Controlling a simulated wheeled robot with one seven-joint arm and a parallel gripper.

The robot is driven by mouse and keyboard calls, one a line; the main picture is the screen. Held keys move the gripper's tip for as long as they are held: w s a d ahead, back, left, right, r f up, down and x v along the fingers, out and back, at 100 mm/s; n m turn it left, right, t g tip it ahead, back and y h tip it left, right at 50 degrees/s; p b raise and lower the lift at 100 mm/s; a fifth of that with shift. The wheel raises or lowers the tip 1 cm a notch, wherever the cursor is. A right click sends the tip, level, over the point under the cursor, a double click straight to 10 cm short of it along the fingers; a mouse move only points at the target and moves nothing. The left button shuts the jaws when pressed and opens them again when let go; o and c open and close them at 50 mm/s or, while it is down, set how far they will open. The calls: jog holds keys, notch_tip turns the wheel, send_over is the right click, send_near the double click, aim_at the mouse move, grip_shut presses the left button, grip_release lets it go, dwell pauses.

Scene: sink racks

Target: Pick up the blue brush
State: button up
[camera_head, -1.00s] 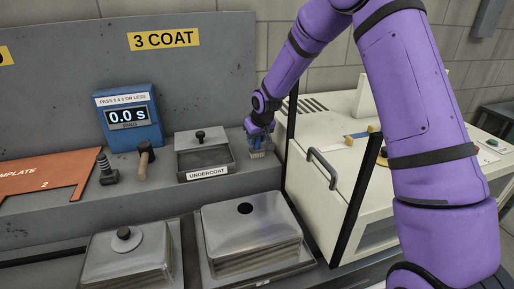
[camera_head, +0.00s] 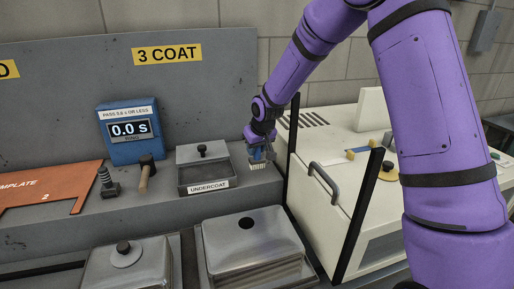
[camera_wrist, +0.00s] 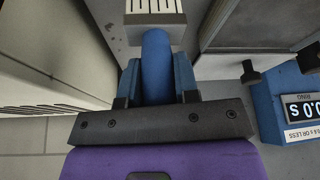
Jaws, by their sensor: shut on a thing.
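The blue brush shows in the wrist view with its blue handle (camera_wrist: 157,62) between the two fingers of my gripper (camera_wrist: 157,80) and its pale, slotted head (camera_wrist: 155,20) beyond the fingertips. My gripper is shut on the handle. In the head view my gripper (camera_head: 260,148) is at the right end of the grey ledge, beside the undercoat tray. The brush head (camera_head: 258,165) points down there, close to the ledge; whether it touches is too small to tell.
The undercoat tray (camera_head: 207,184) stands just left of my gripper. A white machine (camera_head: 310,205) with a black post stands close on the right. A hammer (camera_head: 147,172), a grey bolt-like part (camera_head: 107,182) and a blue timer (camera_head: 130,130) are further left. Lidded metal basins (camera_head: 250,240) lie in front.

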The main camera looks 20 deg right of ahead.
jog(key=s+a+r, duration=0.1)
jog(key=s+a, duration=0.3)
jog(key=s, duration=0.7)
jog(key=shift+s+a, duration=0.15)
jog(key=shift+a, duration=0.05)
jog(key=shift+r, duration=0.1)
dwell(1.3)
